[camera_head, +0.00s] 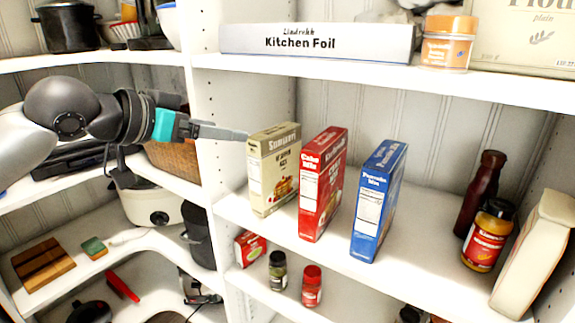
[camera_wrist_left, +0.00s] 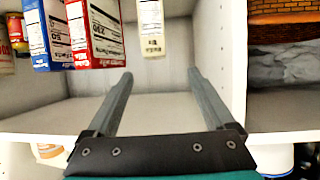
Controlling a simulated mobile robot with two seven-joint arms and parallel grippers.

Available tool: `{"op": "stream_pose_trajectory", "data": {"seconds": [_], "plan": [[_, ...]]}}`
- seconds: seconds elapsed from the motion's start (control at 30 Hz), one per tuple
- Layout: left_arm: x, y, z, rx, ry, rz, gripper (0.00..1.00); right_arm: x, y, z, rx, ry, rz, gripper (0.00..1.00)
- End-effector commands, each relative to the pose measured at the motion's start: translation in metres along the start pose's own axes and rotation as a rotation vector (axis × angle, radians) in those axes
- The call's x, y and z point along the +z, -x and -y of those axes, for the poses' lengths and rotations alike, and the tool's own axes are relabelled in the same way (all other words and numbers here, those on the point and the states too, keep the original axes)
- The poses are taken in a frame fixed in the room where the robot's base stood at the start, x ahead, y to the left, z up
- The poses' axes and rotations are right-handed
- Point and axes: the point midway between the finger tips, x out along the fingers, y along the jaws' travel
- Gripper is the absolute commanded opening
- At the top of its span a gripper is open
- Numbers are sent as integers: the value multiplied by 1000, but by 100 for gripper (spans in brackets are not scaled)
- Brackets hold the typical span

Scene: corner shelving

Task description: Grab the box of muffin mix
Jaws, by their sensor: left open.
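The beige box of muffin mix (camera_head: 274,172) stands upright on the middle shelf, leftmost of three boxes. Its label is only partly legible. My left gripper (camera_head: 243,135) comes in from the left, with its fingertips close to the box's upper left edge. In the left wrist view, which looks upside down, the gripper (camera_wrist_left: 159,72) is open with nothing between its fingers. The beige box (camera_wrist_left: 151,27) shows ahead of the gap between the fingers, near the top edge of the picture. My right gripper is not in view.
A red cake mix box (camera_head: 321,186) stands just right of the beige box, then a blue pancake mix box (camera_head: 379,203). A white shelf post (camera_head: 203,110) is to the left. The shelf above holds a kitchen foil box (camera_head: 318,43). Bottles and jars stand far right.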

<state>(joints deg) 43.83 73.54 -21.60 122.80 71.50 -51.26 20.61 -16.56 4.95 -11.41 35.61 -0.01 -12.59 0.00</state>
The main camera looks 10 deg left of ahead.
Motion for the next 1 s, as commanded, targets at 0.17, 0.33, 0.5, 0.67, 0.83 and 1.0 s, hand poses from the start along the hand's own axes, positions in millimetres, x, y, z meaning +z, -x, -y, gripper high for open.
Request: {"op": "stream_pose_trajectory", "data": {"seconds": [0.17,0.33,0.5,0.67,0.83,1.0], "plan": [[-1,-8,-3,6,-3,3,88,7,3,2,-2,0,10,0],[-2,-32,-4,7,-2,1,88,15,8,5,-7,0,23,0],[-2,-59,-4,6,-1,1,88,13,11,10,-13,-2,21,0],[-1,-82,-3,4,-3,2,88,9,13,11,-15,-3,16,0],[-1,-96,-4,3,-4,1,88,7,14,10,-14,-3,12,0],[0,-106,-6,5,-4,2,88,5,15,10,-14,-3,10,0]]}}
